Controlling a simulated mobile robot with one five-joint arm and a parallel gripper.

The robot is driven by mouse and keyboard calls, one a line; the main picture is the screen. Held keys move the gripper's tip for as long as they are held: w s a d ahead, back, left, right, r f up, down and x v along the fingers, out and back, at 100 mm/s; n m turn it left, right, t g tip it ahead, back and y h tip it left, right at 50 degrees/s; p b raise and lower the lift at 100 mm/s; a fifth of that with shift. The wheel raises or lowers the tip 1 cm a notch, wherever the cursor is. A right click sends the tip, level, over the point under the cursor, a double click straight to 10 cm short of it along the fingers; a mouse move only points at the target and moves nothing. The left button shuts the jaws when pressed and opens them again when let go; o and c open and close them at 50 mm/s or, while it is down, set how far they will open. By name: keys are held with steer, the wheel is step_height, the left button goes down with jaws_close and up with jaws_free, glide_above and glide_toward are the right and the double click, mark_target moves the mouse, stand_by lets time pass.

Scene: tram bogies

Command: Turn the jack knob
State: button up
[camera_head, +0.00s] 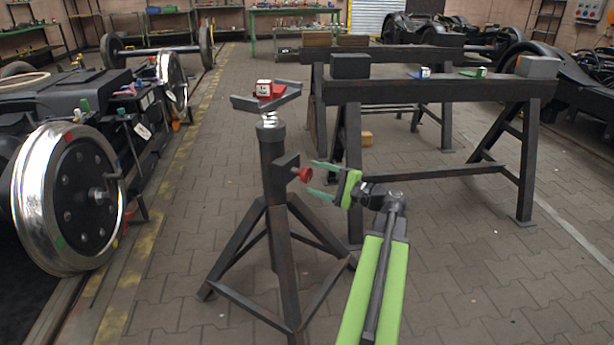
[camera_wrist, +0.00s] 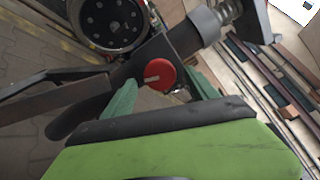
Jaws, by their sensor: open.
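The jack knob (camera_head: 303,174) is red and sticks out from the right side of the dark jack stand (camera_head: 273,170). In the wrist view the red knob (camera_wrist: 159,75) has a pale pointer mark and sits between my two green fingers. My gripper (camera_head: 318,178) is open at the knob, with one finger above it and one below in the head view. In the wrist view, my gripper (camera_wrist: 160,95) has a finger on either side of the knob. I cannot tell whether either finger touches it. The jack's tripod legs stand on the floor.
A red and white block (camera_head: 264,88) rests on the jack's top cradle. Dark trestles (camera_head: 440,90) with blocks on them stand behind to the right. A wheelset (camera_head: 70,198) stands at the left. The paved floor (camera_head: 450,280) at the right front is clear.

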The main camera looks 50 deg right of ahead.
mark_target(309, 176)
steer(key=shift+w+a, duration=0.2)
steer(key=shift+w, duration=0.75)
steer(key=shift+w+a, duration=0.15)
steer(key=shift+w, duration=0.75)
steer(key=shift+c, duration=0.5)
steer(key=c, duration=1.2)
steer(key=n, duration=0.3)
steer(key=shift+c, duration=0.2)
steer(key=o, duration=1.3)
steer(key=shift+o, duration=0.2)
